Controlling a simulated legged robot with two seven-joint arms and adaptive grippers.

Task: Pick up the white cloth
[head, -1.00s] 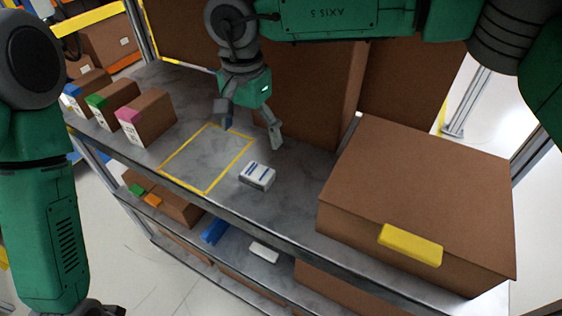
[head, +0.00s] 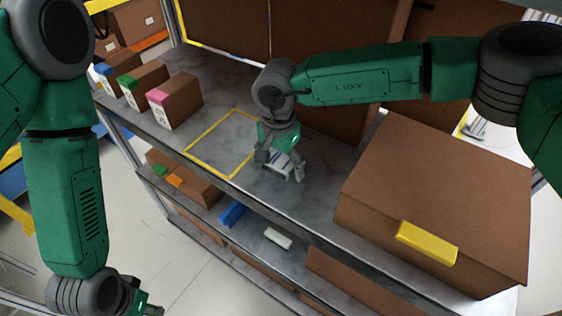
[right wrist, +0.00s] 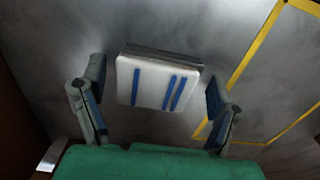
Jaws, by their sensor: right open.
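The white cloth (head: 279,168) is a small folded block with blue stripes, lying on the grey shelf just right of the yellow taped outline. My right gripper (head: 281,166) is over it and partly covers it in the head view. In the right wrist view the cloth (right wrist: 158,85) lies between the two spread fingers of the open right gripper (right wrist: 155,82), with a gap on each side. My left gripper (head: 148,309) is only partly in view at the bottom left, away from the shelf; its fingers are cut off by the frame edge.
The yellow taped outline (head: 190,148) on the shelf is empty. Several small cartons (head: 175,103) stand at the shelf's left end. A large brown box (head: 435,180) with a yellow label stands to the right. Tall brown boxes (head: 340,40) stand behind my right arm.

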